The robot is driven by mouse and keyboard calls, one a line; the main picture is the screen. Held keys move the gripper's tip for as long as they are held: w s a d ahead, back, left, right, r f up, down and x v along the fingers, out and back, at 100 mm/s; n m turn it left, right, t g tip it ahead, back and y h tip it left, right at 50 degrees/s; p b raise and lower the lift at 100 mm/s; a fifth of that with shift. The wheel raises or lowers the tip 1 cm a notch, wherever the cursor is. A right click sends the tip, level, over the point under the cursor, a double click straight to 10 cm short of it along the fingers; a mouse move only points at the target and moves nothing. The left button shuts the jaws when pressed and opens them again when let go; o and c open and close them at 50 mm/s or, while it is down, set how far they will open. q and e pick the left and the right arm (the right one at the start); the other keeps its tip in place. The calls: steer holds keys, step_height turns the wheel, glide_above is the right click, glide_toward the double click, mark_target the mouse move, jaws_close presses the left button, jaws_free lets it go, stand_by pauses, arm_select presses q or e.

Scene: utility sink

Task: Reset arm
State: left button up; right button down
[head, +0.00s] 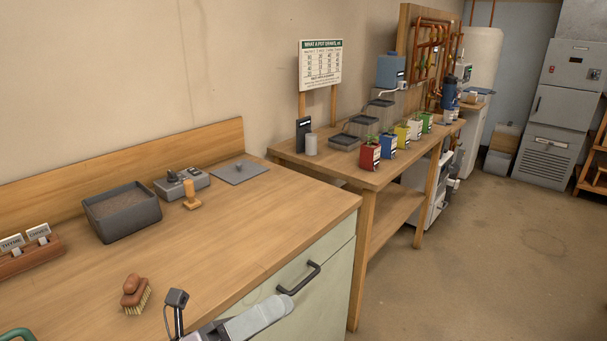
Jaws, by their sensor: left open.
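My left gripper (177,312) is at the bottom edge of the head view, over the front edge of the wooden counter (262,225). Only part of it shows, with a dark block and thin dark rods beside a light grey link of mine; the rest is cut off by the frame. It is open, and I see nothing held in it. A brush with a wooden handle (133,291) lies on the counter to its left, apart from it. My right gripper is not in view.
A soil tray (121,212), a grey switch box (182,185) and a small wooden stamp-like piece (190,195) stand at the counter's back. A drawer handle (299,279) juts from the front. The counter's middle is clear. Colored pots stand on a farther bench (331,169).

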arm_select(q)
steer(key=w+a+f+n+t+y, duration=0.1)
steer(key=a+f+n+t+y, duration=0.5)
steer(key=n, duration=0.6)
steer(key=a+f+n+t+y, duration=0.3)
steer(key=f+n+y, duration=0.5)
steer(key=n, duration=0.4)
steer(key=s+a+f+n+g+y, duration=0.2)
steer(key=s+a+f+n+g, duration=0.1)
steer(key=s+f+n, duration=0.3)
steer(key=s+a+f+n+g+y, duration=0.3)
steer(key=s+f+n, duration=0.3)
steer(key=f, duration=0.4)
steer(key=shift+s+a+n+g, duration=0.2)
steer(key=shift+a+n+g, duration=0.15)
steer(key=shift+n+g, duration=0.05)
